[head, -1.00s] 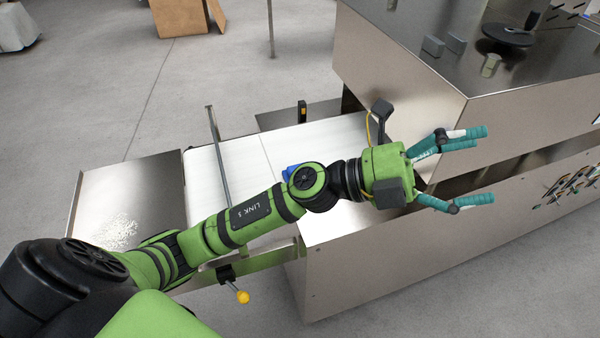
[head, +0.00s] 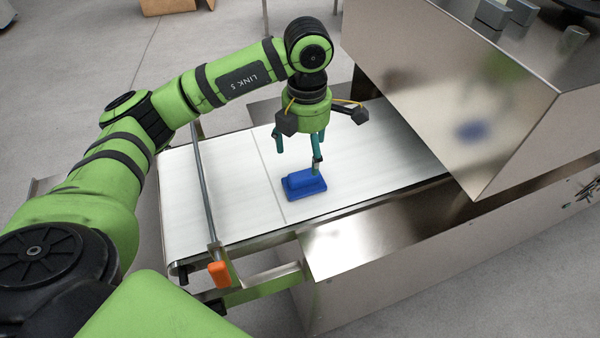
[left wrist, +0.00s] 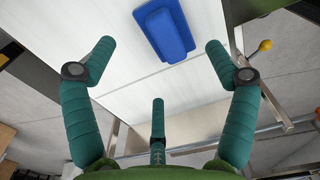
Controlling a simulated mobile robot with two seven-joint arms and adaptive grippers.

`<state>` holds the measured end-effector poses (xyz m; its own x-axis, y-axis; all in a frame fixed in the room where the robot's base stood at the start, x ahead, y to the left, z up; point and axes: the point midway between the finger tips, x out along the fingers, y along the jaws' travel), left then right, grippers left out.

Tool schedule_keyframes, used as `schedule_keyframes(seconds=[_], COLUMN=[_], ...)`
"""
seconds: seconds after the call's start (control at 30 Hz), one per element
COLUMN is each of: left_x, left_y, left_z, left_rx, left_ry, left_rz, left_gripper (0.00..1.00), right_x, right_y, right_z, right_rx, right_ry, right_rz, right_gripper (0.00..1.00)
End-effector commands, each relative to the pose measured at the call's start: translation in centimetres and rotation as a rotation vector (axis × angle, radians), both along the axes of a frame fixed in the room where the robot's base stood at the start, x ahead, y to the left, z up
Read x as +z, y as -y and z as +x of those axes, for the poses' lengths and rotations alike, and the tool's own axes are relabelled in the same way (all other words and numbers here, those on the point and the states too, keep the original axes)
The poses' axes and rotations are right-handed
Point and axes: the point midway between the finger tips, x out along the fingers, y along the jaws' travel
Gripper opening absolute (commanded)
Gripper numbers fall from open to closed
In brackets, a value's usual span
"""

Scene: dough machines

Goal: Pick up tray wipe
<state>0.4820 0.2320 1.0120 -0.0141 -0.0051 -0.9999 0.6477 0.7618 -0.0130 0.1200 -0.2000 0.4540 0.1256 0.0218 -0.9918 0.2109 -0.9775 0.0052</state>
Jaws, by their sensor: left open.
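The tray wipe, a blue block (head: 304,185) with a raised top, lies on the white conveyor belt (head: 235,190). My left gripper (head: 310,155) points down at the belt just behind the blue block, with a fingertip close to its far edge. I cannot tell if that fingertip touches it. In the left wrist view the blue block (left wrist: 165,28) is at the top, ahead of the spread fingers (left wrist: 158,75). The gripper is open and holds nothing. My right gripper is not in view.
A large steel machine housing (head: 460,90) stands over the right end of the belt. A metal bar (head: 204,185) crosses the belt at left, with an orange knob (head: 220,273) at its near end. Bare belt lies around the block.

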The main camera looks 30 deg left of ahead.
Motion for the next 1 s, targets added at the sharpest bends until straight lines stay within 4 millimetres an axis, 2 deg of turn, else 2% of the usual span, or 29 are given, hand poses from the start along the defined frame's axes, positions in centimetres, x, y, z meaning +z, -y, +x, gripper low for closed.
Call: schedule_keyframes(seconds=[0.03, 0.1, 0.17, 0.3, 0.4, 0.53, 0.63, 0.77, 0.9, 0.93, 0.97, 1.0], left_x=[-1.0, -1.3, -1.7, -3.0, -4.2, -6.3, -7.5, -8.1, -8.1, -8.1, -8.1, -8.1], left_y=[0.1, 0.1, 0.1, 0.1, 0.1, 0.1, 0.1, 0.2, 0.2, 0.2, 0.2, 0.2], left_z=[0.0, 0.0, -0.1, -0.1, -0.2, -0.1, 0.0, 0.0, 0.0, 0.0, 0.0, 0.0], left_rx=[-0.002, -0.003, -0.003, -0.002, -0.003, -0.002, -0.002, -0.003, -0.003, -0.003, -0.003, -0.003], left_ry=[0.002, 0.001, -0.001, -0.003, -0.006, -0.004, -0.001, 0.003, 0.003, 0.003, 0.003, 0.003], left_rz=[-0.001, -0.001, -0.002, -0.003, -0.002, -0.003, -0.004, -0.006, -0.005, -0.005, -0.005, -0.005], left_gripper=[0.86, 0.86, 0.86, 0.86, 0.86, 0.86, 0.86, 0.86, 0.86, 0.82, 0.7, 0.54], right_x=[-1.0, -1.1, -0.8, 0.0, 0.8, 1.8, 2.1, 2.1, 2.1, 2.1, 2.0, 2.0], right_y=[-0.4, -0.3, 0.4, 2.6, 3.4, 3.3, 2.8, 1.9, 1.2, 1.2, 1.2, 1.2], right_z=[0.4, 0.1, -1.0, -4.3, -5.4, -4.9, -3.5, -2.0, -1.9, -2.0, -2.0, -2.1], right_rx=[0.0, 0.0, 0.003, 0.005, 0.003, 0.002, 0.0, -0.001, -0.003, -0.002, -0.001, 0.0], right_ry=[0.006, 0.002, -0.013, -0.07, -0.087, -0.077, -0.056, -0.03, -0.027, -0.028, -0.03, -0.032], right_rz=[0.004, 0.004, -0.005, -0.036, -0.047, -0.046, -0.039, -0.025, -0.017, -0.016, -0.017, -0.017], right_gripper=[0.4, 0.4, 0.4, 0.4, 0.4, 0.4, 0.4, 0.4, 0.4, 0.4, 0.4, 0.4])
